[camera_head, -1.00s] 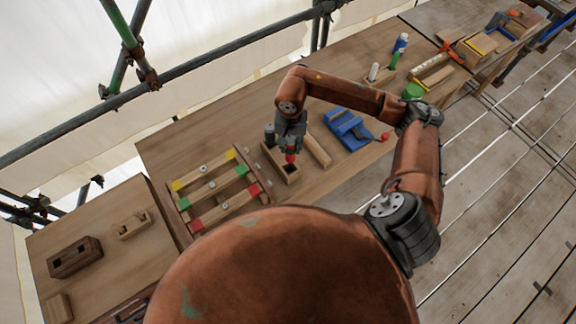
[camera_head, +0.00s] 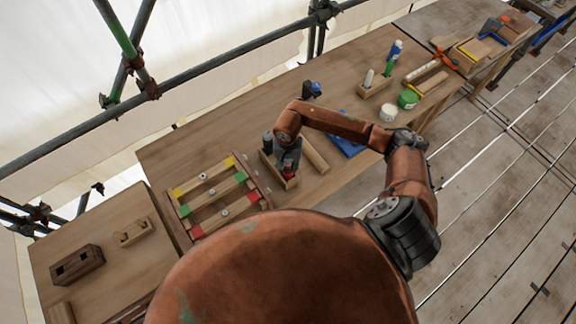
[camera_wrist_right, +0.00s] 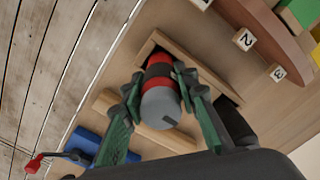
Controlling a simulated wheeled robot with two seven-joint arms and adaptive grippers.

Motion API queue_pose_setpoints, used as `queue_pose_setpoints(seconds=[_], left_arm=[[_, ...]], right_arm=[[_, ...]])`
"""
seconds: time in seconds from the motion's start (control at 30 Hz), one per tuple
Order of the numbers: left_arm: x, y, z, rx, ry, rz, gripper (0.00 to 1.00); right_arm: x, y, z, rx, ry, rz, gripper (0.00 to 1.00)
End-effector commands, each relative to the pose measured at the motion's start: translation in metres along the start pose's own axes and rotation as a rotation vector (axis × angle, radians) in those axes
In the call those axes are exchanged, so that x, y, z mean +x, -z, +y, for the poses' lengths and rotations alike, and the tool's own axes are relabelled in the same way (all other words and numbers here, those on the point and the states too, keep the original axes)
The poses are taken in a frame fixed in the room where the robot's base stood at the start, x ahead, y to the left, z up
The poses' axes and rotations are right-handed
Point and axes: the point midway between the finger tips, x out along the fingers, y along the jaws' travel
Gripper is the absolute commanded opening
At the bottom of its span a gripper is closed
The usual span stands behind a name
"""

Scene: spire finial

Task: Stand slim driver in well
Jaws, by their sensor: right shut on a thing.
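My right gripper (camera_head: 287,164) is low over the wooden well block (camera_head: 269,168), left of centre in the head view. In the right wrist view its green-padded fingers (camera_wrist_right: 160,100) are closed around the driver (camera_wrist_right: 160,107), which has a red and black handle and a grey rounded end. The driver points down toward the block, whose pale rim (camera_wrist_right: 148,50) and dark opening show around it. The driver's lower end is hidden, so I cannot tell how deep it sits. My left gripper is not in view.
A wooden bar (camera_head: 314,154) lies right of the block, near a blue vise (camera_head: 347,147). A rack with yellow, green and red patches (camera_head: 215,190) stands left. A white tub (camera_head: 388,113), a green tub (camera_head: 408,98) and bottles are farther right. The bench's back middle is mostly clear.

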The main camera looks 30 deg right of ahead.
Motion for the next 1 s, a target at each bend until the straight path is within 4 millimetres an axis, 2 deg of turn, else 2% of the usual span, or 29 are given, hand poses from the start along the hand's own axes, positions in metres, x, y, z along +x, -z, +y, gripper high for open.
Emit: queue_pose_setpoints(seconds=[0.17, 0.2, 0.4, 0.77, 0.87, 1.0], left_arm=[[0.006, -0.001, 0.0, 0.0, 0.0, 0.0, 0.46], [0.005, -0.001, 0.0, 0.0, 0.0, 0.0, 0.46], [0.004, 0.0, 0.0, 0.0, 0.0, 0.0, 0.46], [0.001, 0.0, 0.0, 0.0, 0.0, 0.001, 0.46], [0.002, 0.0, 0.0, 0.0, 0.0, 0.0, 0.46], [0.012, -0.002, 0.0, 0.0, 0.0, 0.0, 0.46]], right_arm=[[0.004, 0.001, 0.0, 0.0, 0.001, 0.002, 0.0], [0.003, 0.0, 0.0, 0.0, 0.0, 0.001, 0.3], [0.003, 0.0, 0.0, 0.0, 0.0, 0.0, 0.44], [0.0, 0.0, 0.0, 0.0, 0.0, -0.001, 0.45], [-0.008, 0.002, -0.001, -0.001, 0.001, 0.004, 0.45], [-0.033, 0.002, 0.0, -0.002, 0.001, 0.006, 0.45]])
